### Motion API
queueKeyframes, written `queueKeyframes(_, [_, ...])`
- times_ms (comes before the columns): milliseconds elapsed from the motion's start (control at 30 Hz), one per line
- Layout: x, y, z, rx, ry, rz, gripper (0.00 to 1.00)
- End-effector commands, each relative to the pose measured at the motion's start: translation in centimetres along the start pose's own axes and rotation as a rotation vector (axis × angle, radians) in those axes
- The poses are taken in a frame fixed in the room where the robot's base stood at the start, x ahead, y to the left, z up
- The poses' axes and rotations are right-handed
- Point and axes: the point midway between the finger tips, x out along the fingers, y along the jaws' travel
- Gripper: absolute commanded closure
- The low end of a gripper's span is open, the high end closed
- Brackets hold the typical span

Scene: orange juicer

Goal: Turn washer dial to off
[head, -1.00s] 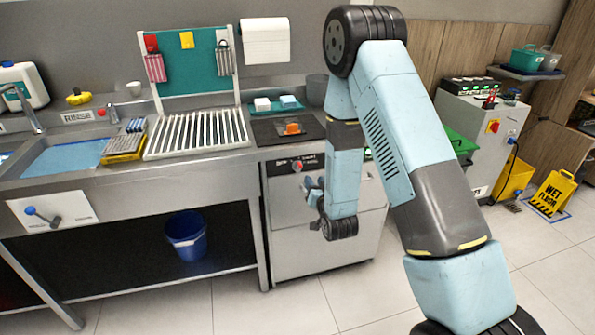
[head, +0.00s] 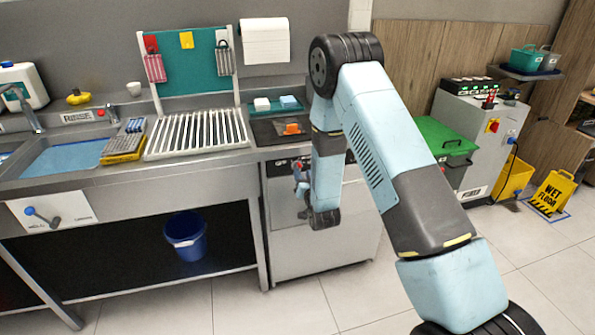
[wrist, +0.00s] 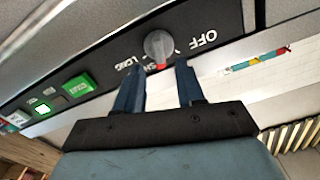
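The washer (head: 290,255) is the grey metal cabinet under the counter, right of the sink. In the wrist view its black control panel (wrist: 225,18) carries a grey round dial (wrist: 158,46) with a red mark at its lower edge. The labels read upside down: OFF is right of the dial, LONG to its left, and a partly hidden label lies below. The red mark faces that lower label, away from OFF. My gripper (wrist: 158,72) is open, its two blue fingers pointing at the panel either side of the dial; contact cannot be told.
The counter (head: 262,150) overhangs above. A sink lever (head: 42,217) is far left, a blue bucket (head: 185,236) below. Floor in front is clear.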

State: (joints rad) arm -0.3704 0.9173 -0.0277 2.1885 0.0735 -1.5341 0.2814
Motion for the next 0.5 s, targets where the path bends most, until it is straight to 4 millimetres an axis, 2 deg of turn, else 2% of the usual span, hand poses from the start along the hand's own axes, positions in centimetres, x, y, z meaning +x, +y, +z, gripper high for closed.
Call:
queueKeyframes(200, [2.8,-0.1,0.0,0.000,0.001,-0.001,0.62])
queueKeyframes(500, [4.0,-0.1,0.0,0.000,-0.001,-0.001,0.62])
